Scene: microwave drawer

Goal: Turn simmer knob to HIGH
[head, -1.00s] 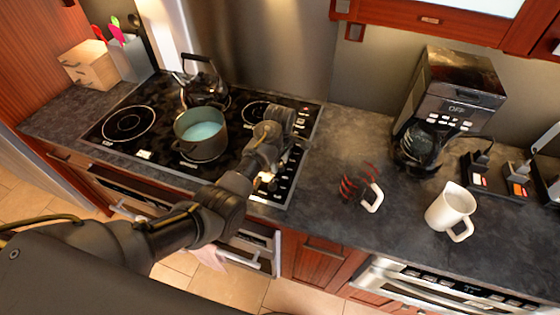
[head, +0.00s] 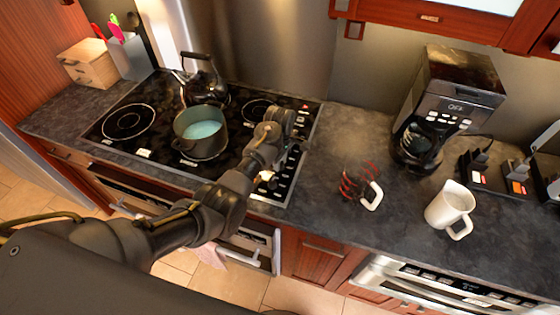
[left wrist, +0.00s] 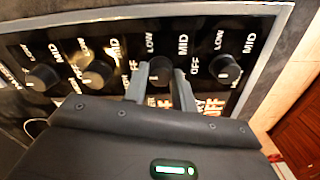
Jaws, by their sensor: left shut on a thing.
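My left gripper (head: 288,143) reaches over the right side of the black cooktop (head: 143,103), at its strip of knobs. In the left wrist view its two fingers (left wrist: 159,88) are shut on a dark round knob (left wrist: 160,68), one finger on each side. LOW and MID show above this knob and OFF to its right; its lower lettering is partly hidden by my gripper. I cannot read which knob is the simmer one. Other knobs stand beside it: one at the right (left wrist: 229,70), one just left (left wrist: 97,73) and one farther left (left wrist: 42,77). My right gripper is not in view.
A pot (head: 200,133) with pale blue contents and a black kettle (head: 205,88) stand on the cooktop, left of my gripper. A red-striped mug (head: 358,186), a white mug (head: 450,207) and a coffee maker (head: 450,105) stand on the counter (head: 330,135) at the right.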

